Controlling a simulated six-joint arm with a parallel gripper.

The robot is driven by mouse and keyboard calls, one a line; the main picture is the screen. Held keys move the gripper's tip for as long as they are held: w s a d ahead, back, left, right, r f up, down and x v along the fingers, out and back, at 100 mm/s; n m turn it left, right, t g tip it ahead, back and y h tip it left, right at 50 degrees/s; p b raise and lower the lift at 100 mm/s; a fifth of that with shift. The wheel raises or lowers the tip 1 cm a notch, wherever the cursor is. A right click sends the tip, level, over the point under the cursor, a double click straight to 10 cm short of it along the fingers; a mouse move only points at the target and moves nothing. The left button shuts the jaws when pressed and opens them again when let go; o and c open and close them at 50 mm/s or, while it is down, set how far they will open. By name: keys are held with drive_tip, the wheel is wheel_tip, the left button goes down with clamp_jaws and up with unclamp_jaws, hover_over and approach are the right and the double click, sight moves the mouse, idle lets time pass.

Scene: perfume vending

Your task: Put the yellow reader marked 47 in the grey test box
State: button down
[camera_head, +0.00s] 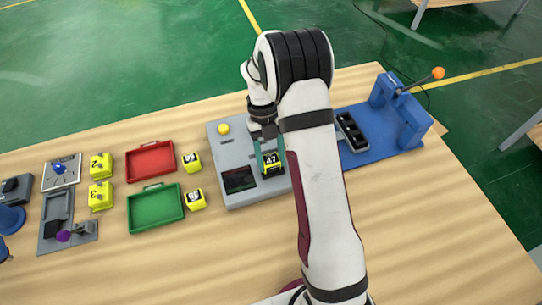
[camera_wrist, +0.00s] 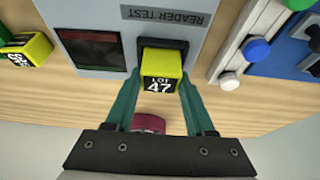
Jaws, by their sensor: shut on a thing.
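The yellow reader marked 47 (camera_wrist: 160,70) is between the two fingers of my gripper (camera_wrist: 162,103), which is shut on it. In the head view the reader (camera_head: 271,163) is over the front of the grey test box (camera_head: 238,198), next to its dark screen. In the wrist view the box (camera_wrist: 193,38) carries the label "READER TEST", and the reader's far end is at a dark slot in its face. I cannot tell how deep the reader sits in the slot. My gripper (camera_head: 268,150) is partly hidden behind my arm in the head view.
Other yellow readers (camera_head: 192,161) stand left of the box, near a red tray (camera_head: 150,161) and a green tray (camera_head: 155,207). A blue fixture (camera_head: 375,150) with a lever and orange knob stands to the right. The front wooden tabletop (camera_head: 190,265) is clear.

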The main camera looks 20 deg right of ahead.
unclamp_jaws()
drive_tip(key=shift+r, duration=3.5)
drive_tip(key=s+a+r+n+t+y, duration=0.15)
drive_tip(key=s+a+r+n, duration=0.25)
drive_tip(key=s+r+n, duration=0.95)
drive_tip(key=s+a+f+n+t, duration=0.1)
drive_tip(key=s+f+n, duration=0.1)
drive_tip(key=s+n, duration=0.3)
drive_tip(key=s+a+f+n+t, duration=0.2)
drive_tip(key=s+n, duration=0.3)
drive_tip(key=n, duration=0.7)
drive_tip(key=shift+f, duration=0.3)
